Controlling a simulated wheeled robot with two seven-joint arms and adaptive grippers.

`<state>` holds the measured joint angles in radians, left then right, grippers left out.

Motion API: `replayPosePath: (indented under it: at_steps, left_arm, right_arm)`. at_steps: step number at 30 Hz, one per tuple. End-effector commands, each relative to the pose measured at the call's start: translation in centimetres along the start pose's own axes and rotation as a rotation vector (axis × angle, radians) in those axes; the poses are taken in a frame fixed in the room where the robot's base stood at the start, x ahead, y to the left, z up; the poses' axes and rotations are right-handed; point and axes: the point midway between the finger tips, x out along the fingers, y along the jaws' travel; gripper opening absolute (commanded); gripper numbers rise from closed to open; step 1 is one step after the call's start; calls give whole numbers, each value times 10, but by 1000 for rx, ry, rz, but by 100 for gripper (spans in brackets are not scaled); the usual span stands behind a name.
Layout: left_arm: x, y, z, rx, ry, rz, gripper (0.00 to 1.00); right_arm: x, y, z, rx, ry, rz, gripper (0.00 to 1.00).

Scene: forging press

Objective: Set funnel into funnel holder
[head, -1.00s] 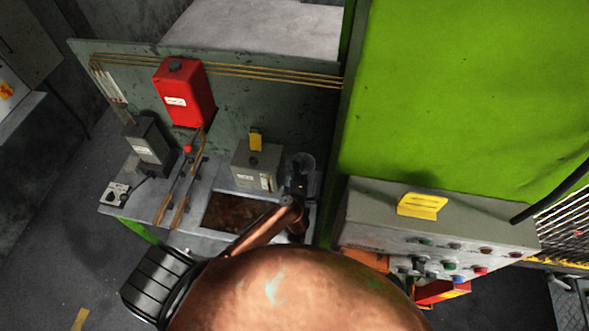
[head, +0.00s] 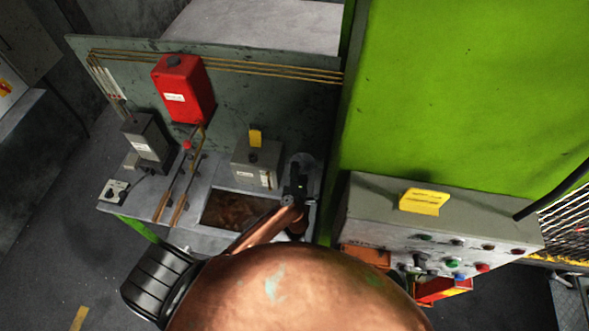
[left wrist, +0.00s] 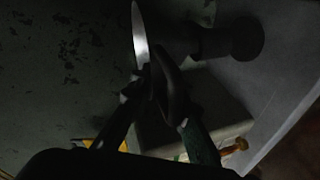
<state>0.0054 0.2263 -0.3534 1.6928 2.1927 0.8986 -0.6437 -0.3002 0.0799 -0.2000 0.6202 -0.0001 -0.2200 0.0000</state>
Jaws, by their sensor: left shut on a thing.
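My left gripper (head: 300,185) is at the right end of the bench, beside the green press. In the left wrist view its dark fingers (left wrist: 153,72) are shut on the funnel (left wrist: 139,32), which shows as a thin pale curved edge. A dark cylinder with a round end (left wrist: 240,38), possibly the funnel holder, stands apart to the right of the funnel in that view. In the head view a dim grey round shape (head: 304,160) shows just beyond the gripper; I cannot tell whether it is funnel or holder. My right gripper is not in view.
A grey box with a yellow tag (head: 257,165) stands close left of the gripper. A rusty-bottomed tray (head: 228,212) is before it. A red tank (head: 184,88) hangs on the back panel. The control box (head: 440,225) and green press (head: 460,90) bound the right side.

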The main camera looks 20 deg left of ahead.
Motion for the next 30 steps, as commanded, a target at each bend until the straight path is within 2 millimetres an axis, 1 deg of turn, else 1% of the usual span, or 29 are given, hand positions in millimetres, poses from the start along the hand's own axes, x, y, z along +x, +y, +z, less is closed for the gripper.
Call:
replayPosePath:
  at_steps: [6, 13, 14, 21, 23, 30]
  left_arm:
    - [1, -4, 2, 0, 0, 1, 0]
    - [1, -3, 2, 0, 0, 1, 0]
    - [1, -3, 2, 0, 0, 1, 17]
    - [1, -4, 2, 0, 0, 1, 33]
    - [1, -4, 2, 0, 0, 1, 36]
    - [1, -5, 2, 0, 0, -1, 36]
  right_arm:
    - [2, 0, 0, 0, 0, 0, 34]
    - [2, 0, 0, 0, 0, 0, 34]
    - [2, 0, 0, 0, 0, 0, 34]
    - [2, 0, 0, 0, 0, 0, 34]
    - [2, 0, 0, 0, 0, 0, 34]
    - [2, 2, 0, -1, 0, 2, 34]
